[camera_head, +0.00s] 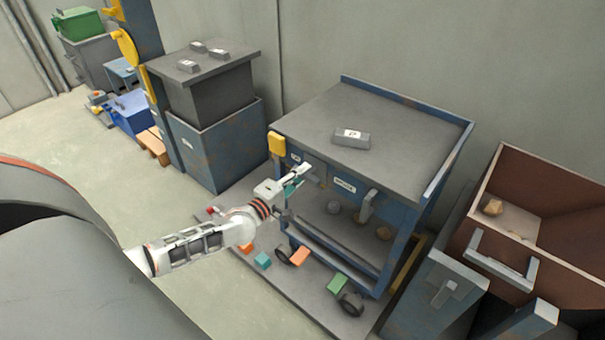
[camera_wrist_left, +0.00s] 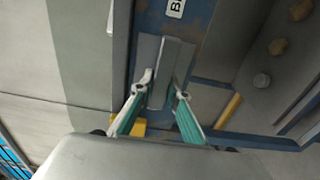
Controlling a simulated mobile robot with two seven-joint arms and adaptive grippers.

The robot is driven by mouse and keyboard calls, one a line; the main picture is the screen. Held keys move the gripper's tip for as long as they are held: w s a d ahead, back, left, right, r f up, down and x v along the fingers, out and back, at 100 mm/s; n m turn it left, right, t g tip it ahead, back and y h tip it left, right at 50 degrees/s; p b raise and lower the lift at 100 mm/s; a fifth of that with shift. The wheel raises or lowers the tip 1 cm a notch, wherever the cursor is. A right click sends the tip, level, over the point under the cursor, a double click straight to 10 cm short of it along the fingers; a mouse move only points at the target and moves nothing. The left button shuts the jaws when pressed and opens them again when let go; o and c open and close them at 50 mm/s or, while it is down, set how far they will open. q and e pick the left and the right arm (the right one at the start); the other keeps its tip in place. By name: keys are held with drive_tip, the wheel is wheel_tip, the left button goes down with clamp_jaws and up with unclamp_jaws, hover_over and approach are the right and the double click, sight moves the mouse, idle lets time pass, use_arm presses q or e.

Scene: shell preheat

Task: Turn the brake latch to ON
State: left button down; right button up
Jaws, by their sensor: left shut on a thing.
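In the head view, my left gripper (camera_head: 298,176) is at the left front of the blue cabinet (camera_head: 440,158) and covers most of the latch there. Whether the latch stands at ON cannot be read. My right gripper is not in view.
A grey block (camera_head: 351,138) lies on the cabinet top. A grey handle (camera_head: 367,206) is on the cabinet front. Coloured blocks, such as a green one (camera_head: 337,284), and dark rings lie on a low plate below. An open brown-lined bin (camera_head: 568,262) stands at right.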

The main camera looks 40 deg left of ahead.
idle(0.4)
use_arm(q)
drive_tip(key=c, duration=2)
unclamp_jaws()
drive_tip(key=shift+o, duration=0.2)
drive_tip(key=s, duration=1.2)
drive_tip(key=shift+a, duration=0.45)
